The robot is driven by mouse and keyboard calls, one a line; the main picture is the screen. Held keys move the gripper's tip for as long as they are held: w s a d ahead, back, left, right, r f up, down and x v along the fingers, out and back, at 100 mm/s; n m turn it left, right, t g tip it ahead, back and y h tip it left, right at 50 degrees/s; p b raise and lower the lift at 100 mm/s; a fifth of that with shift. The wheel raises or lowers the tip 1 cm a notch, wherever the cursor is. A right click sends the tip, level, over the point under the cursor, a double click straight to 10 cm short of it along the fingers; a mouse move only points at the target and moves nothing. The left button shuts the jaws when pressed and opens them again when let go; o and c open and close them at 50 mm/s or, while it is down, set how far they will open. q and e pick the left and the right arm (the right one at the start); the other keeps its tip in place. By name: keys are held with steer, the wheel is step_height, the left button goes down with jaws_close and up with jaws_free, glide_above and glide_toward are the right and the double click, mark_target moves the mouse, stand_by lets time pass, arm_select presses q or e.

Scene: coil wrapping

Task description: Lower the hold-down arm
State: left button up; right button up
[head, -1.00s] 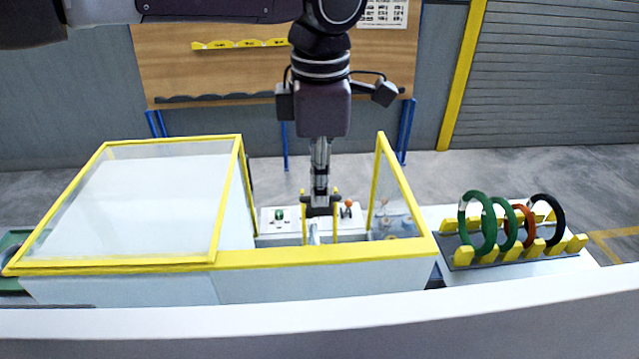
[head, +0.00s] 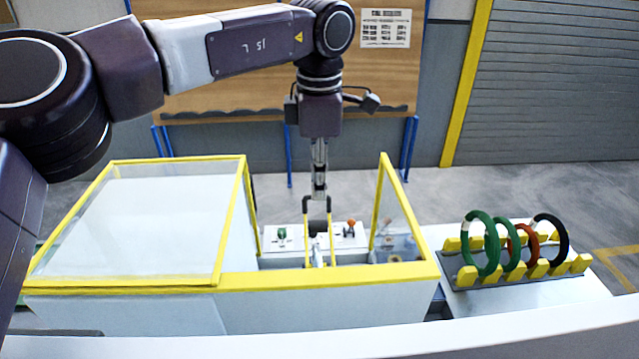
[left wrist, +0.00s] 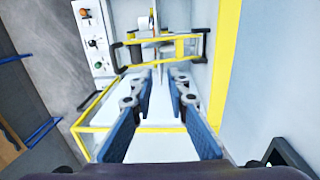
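The hold-down arm (head: 330,240) is a yellow two-bar frame with a dark crossbar at its top, standing raised in the open bay of the machine. It also shows in the left wrist view (left wrist: 165,50), beyond the fingertips. My left gripper (head: 318,192) points down just above the crossbar. In the left wrist view its blue-padded fingers (left wrist: 160,76) are apart with nothing between them. I cannot tell whether the fingers touch the arm. My right gripper is not in view.
A yellow-framed clear guard (head: 232,225) closes the machine's left side, and a clear panel (head: 397,215) stands right of the bay. A control panel (head: 282,236) with knobs lies behind. Green, orange and black coils (head: 480,245) stand in a rack at right.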

arm_select(q)
steer(key=shift+o, duration=0.8)
steer(key=shift+s, duration=0.15)
step_height(320, 180, up, 12)
steer(key=shift+s, duration=0.35)
